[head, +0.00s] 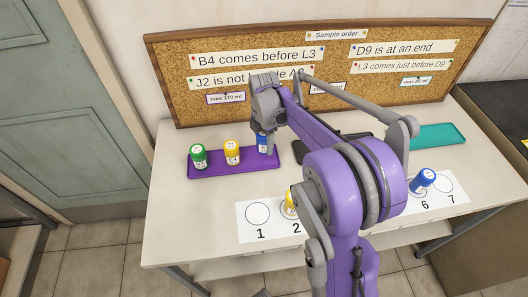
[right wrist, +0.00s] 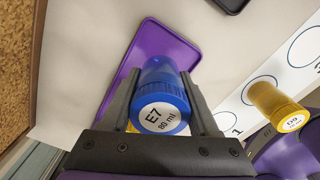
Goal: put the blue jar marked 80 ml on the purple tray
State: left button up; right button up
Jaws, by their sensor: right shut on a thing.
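The blue jar (right wrist: 161,100), its lid reading E7 and 80 ml, sits between the fingers of my right gripper (right wrist: 163,98). In the head view the jar (head: 263,144) shows below my right gripper (head: 266,131), at the right part of the purple tray (head: 215,170). The gripper is shut on it. I cannot tell whether the jar's base touches the tray. A green jar (head: 198,156) and a yellow jar (head: 232,152) stand on the tray to its left. The purple tray (right wrist: 150,38) also shows behind the jar in the wrist view. My left gripper is out of view.
A white strip with numbered circles (head: 257,234) lies along the front. A yellow jar (head: 291,203) and another blue jar (head: 421,181) are on it. A teal tray (head: 438,135) is at the right. A corkboard (head: 330,108) with notes stands behind. My right arm hides the middle.

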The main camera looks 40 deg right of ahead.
aim_at(264, 157)
jog(key=shift+f, duration=2)
jog(key=shift+f, duration=0.1)
jog(key=o, duration=1)
jog(key=shift+f+b, duration=0.1)
jog(key=shift+b, duration=0.2)
jog(key=shift+c, duration=0.2)
jog(key=o, duration=0.5)
jog(key=shift+c, duration=0.2)
